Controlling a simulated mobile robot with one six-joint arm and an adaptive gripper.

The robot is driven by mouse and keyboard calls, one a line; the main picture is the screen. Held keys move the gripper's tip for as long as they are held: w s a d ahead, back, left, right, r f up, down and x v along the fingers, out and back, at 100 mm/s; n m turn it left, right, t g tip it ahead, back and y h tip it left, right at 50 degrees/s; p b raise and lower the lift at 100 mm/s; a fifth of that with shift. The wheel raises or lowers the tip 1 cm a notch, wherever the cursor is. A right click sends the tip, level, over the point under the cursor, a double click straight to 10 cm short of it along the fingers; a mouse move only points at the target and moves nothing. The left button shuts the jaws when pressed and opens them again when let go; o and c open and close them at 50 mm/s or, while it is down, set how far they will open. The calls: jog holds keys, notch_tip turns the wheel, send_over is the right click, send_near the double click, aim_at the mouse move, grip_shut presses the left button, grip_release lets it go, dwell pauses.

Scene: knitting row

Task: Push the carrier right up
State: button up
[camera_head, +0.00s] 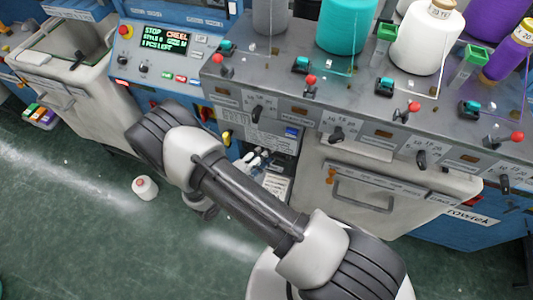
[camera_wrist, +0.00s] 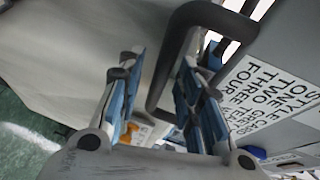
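My gripper (camera_wrist: 160,62) is open in the wrist view, its two blue-padded fingers apart. A dark bent bar handle (camera_wrist: 168,65) shows between and beyond the fingers, nearer the right one. I cannot tell whether they touch. A pale panel (camera_wrist: 85,45) lies behind it on the left. A pale bin (camera_head: 328,208) with a grey bar handle (camera_head: 363,194) stands under the machine at the right. I cannot tell for certain which thing is the carrier.
A printed style sign (camera_wrist: 262,90) is close on the right in the wrist view. The blue knitting machine's grey top (camera_head: 300,85) holds yarn cones and red-knobbed levers. A white cone (camera_head: 145,188) lies on the green floor (camera_head: 60,215), which is mostly clear at left.

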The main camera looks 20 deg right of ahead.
jog(key=shift+w+d+f, duration=0.1)
jog(key=shift+w+d, duration=0.2)
jog(key=shift+d, duration=0.15)
grip_shut()
dwell(0.6)
